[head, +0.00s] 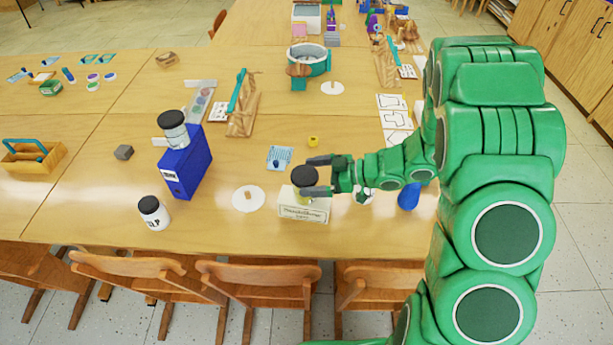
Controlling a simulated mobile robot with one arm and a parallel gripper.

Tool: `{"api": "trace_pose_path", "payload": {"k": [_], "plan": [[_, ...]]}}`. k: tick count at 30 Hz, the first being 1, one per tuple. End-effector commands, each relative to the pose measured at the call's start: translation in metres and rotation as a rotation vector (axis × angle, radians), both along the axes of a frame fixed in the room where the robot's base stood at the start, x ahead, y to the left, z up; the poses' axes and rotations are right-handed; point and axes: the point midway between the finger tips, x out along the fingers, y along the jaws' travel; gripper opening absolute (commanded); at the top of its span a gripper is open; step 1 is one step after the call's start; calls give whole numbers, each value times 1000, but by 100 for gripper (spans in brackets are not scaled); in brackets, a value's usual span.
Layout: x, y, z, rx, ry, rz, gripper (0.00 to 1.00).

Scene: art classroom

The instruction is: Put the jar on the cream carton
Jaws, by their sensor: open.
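A jar (304,180) with a black lid stands upright on top of the cream carton (305,213), near the front edge of the table. Its lower body is partly hidden by my near finger. My gripper (317,177) reaches in from the right with its fingers apart, one on the far side of the jar and one on the near side. The gripper is open; I cannot tell whether a finger touches the jar.
A blue binder (187,166) with another black-lidded jar (173,130) on top stands to the left. A white jar (153,212) is at the front left. A white disc (248,199) lies beside the carton. Chairs line the front edge.

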Motion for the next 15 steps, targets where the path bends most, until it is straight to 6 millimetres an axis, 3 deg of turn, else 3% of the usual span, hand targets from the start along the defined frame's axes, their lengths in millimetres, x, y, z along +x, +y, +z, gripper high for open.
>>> {"api": "trace_pose_path", "payload": {"k": [15], "plan": [[-6, -57, 18, 0, -2, -3, 100]]}}
